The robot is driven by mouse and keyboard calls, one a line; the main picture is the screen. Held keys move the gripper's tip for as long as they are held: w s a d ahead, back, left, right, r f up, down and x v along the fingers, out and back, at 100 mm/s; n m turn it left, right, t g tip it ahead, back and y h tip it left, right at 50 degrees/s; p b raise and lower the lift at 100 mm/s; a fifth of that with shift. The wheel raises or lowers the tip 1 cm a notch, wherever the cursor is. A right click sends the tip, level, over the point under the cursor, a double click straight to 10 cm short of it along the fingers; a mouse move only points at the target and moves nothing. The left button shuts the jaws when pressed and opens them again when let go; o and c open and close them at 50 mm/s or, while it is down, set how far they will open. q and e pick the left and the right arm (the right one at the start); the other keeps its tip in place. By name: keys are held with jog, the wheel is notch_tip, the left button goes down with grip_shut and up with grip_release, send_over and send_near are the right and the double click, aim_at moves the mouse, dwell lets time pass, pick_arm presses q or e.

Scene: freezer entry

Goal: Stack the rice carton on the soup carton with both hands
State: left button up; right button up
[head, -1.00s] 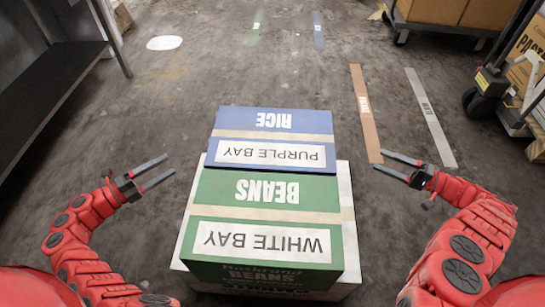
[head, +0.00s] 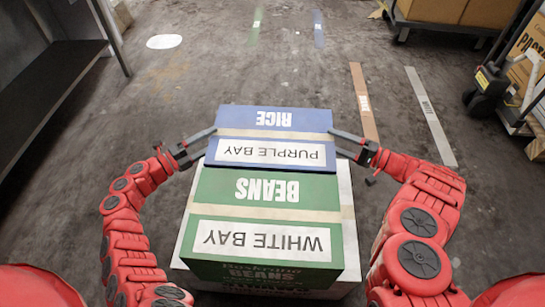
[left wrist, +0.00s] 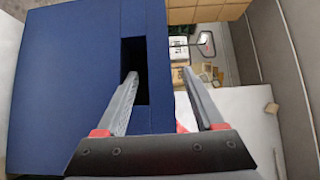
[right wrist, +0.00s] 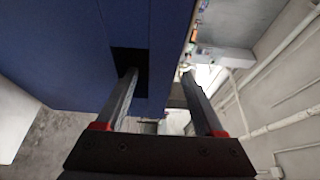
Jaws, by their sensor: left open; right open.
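The blue rice carton (head: 273,120), labelled RICE and PURPLE BAY, stands just beyond the green carton in the head view. My left gripper (head: 210,143) is at its left side and my right gripper (head: 334,141) at its right side. Both are open. In the left wrist view, one finger points into a dark slot in the blue carton wall (left wrist: 70,80); the other is beyond the carton's edge. The right wrist view shows the same at the opposite blue wall (right wrist: 60,40). I see no carton labelled soup.
A green beans carton (head: 267,190), labelled WHITE BAY, stands nearest me on a white surface (head: 351,240). A dark shelf (head: 50,85) is at the left. The floor beyond the cartons is clear.

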pick_arm(q)
jog(key=shift+x, duration=0.85)
pick_arm(e)
jog(key=shift+x, duration=0.85)
pick_arm(q)
grip_shut()
pick_arm(e)
grip_shut()
pick_arm(q)
jog(key=shift+r, duration=0.1)
pick_arm(e)
jog(key=shift+d+r, duration=0.1)
